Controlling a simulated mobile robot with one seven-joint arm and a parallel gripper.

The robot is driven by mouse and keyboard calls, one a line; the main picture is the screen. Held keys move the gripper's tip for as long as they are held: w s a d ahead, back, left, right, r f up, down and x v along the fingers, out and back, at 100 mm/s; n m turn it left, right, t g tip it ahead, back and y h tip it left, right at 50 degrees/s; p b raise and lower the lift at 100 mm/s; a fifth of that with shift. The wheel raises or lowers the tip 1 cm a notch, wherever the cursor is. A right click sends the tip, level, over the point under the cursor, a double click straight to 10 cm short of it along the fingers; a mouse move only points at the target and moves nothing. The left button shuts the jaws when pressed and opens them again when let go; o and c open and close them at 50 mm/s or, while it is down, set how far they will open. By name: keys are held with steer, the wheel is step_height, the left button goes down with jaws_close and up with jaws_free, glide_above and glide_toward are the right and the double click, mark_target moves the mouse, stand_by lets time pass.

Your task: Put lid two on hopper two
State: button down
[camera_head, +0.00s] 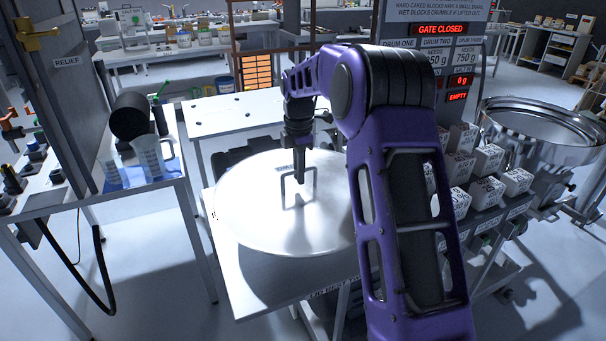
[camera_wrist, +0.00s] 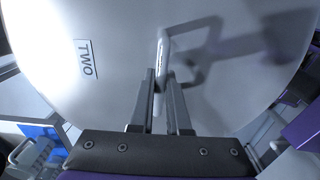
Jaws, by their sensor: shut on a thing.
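Lid two is a large round pale metal disc (camera_head: 255,220) with a raised loop handle (camera_head: 284,190). It is at the white lid rest table in the head view. In the wrist view the lid (camera_wrist: 60,25) fills most of the picture and bears a label reading TWO (camera_wrist: 87,60). My gripper (camera_head: 299,178) points down over the lid. In the wrist view its two fingers (camera_wrist: 160,85) are closed on the handle (camera_wrist: 187,25). I cannot tell whether the lid touches the table. No hopper is clearly marked two; an open steel bowl-shaped vessel (camera_head: 545,125) stands at the right.
A rack of white labelled blocks (camera_head: 487,160) stands between my arm and the steel vessel. A sign panel reads GATE CLOSED (camera_head: 436,28). A white table (camera_head: 225,113) is behind the lid. A bench with a clear jug (camera_head: 150,157) and a black cylinder (camera_head: 130,115) is at left.

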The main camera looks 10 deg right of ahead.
mark_target(314, 236)
steer(key=s+m, duration=0.2)
steer(key=m, duration=0.1)
steer(key=s+m+p, duration=0.1)
steer(key=s+m, duration=0.1)
steer(key=m, duration=0.1)
steer(key=s+f+m, duration=0.1)
steer(key=s+m, duration=0.1)
steer(key=shift+s+a+f+m, duration=0.1)
steer(key=shift+s+a+m, duration=0.1)
steer(key=shift+s+m, duration=0.2)
steer(key=s+m, duration=0.3)
steer(key=s+f+m+p, duration=0.1)
steer(key=s+m, duration=0.1)
steer(key=m, duration=0.1)
steer(key=s+m+p, duration=0.1)
steer(key=s+m, duration=0.2)
steer(key=shift+s+f+m, duration=0.3)
steer(key=shift+f+m, duration=0.1)
steer(key=shift+s+f+m, duration=0.2)
steer(key=shift+s+m, duration=0.5)
steer(key=shift+s, duration=0.15)
steer(key=shift+s+d, duration=0.1)
